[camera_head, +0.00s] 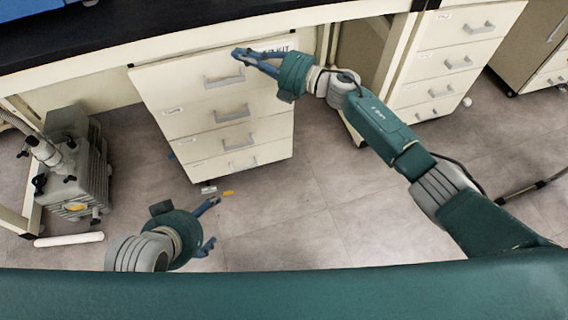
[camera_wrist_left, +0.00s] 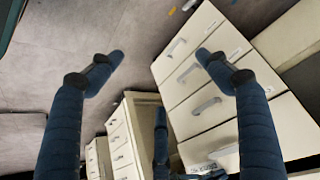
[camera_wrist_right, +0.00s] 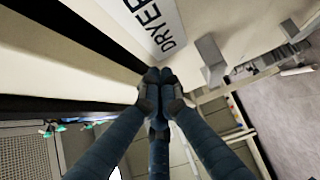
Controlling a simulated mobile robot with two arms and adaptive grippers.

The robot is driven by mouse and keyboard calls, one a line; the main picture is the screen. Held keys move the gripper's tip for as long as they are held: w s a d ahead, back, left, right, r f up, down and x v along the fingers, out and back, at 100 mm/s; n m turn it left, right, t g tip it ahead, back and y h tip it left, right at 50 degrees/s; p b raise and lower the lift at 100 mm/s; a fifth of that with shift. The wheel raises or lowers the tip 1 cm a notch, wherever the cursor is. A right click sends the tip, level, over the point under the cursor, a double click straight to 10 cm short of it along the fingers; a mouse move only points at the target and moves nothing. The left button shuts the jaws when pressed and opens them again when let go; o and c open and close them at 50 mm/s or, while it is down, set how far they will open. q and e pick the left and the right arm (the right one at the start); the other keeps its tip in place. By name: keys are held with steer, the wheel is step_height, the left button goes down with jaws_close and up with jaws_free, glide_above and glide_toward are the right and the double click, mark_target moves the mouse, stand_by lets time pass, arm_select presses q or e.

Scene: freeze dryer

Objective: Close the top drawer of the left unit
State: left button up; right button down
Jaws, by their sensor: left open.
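The left unit (camera_head: 230,138) is a cream cabinet with several drawers and grey bar handles under the black counter. Its top drawer (camera_head: 170,90) has a grey handle (camera_head: 223,80) and a "KIT" label at its upper right. I cannot tell how far out this drawer sits. My right gripper (camera_head: 240,54) is at the upper edge of the drawer front, above the handle; its fingertips are together in the right wrist view (camera_wrist_right: 158,76), and contact is unclear. My left gripper (camera_head: 212,225) is open and empty, low in front of the unit, which shows in the left wrist view (camera_wrist_left: 225,70).
A second drawer unit (camera_head: 440,68) stands to the right. A grey pump (camera_head: 78,165) stands on the floor at left, near a white tube (camera_head: 68,239). Small yellow and white items lie before the left unit. The middle floor is clear.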

arm_select(q)
steer(key=shift+t, duration=0.7)
steer(key=w, duration=0.1)
steer(key=w+r, duration=0.1)
steer(key=w+d, duration=0.1)
steer(key=shift+w+r, duration=0.35)
steer(key=shift+w, duration=0.05)
